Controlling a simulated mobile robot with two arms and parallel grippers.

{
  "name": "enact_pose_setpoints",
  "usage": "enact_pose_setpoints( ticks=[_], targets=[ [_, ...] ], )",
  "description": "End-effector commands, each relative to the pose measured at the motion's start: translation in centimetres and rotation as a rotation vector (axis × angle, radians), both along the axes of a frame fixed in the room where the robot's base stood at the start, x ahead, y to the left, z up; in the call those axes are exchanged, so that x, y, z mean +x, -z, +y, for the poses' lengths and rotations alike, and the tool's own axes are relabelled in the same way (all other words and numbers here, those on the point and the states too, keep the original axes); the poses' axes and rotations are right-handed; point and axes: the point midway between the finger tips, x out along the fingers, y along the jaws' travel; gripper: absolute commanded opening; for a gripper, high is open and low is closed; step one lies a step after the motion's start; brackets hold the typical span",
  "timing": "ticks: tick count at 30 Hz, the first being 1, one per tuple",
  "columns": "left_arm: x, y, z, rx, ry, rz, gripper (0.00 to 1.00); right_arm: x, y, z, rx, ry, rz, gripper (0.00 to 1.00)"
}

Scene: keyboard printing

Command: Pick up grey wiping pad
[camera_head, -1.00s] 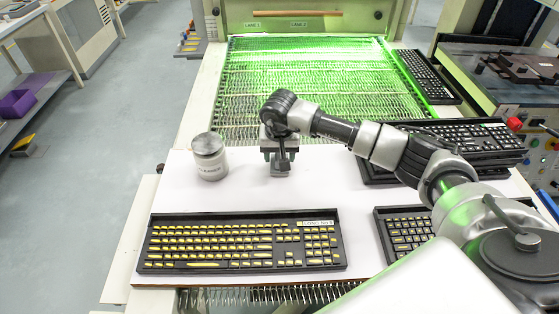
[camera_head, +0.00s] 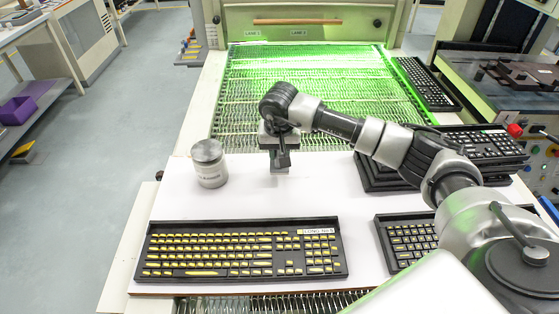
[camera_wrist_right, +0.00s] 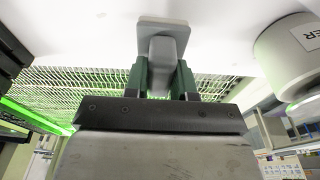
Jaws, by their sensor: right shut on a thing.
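The grey wiping pad (camera_wrist_right: 164,24) shows in the right wrist view as a flat grey plate with a thick grey handle. My right gripper (camera_wrist_right: 161,80) is shut on that handle, with a green finger on each side. I cannot tell whether the pad touches the board. My left gripper is not in view.
A grey-lidded jar (camera_head: 208,164) stands left of the gripper. The yellow-lettered keyboard (camera_head: 240,250) lies in front; another keyboard (camera_head: 407,240) lies to its right. Stacked black keyboards (camera_head: 480,146) are at right. A green-lit mesh conveyor (camera_head: 315,95) lies behind.

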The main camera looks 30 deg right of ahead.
Motion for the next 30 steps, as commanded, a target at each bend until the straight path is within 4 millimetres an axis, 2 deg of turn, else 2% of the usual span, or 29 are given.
enact_pose_setpoints(
  ticks=[1,6,15,21,30],
  targets=[
    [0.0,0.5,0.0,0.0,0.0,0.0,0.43,0.1,-1.0,-0.1,-0.001,0.001,-0.006,0.0],
    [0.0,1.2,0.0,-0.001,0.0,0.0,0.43,-0.8,-2.9,-4.0,-0.003,0.006,-0.003,0.0],
    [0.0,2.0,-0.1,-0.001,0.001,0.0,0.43,-1.9,-6.1,-9.0,-0.001,0.004,-0.002,0.0],
    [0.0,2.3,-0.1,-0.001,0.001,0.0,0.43,-2.2,-7.2,-10.9,0.0,0.003,-0.001,0.0],
    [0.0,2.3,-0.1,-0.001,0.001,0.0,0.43,-2.4,-7.7,-11.5,0.0,0.001,0.0,0.0]
  ],
)
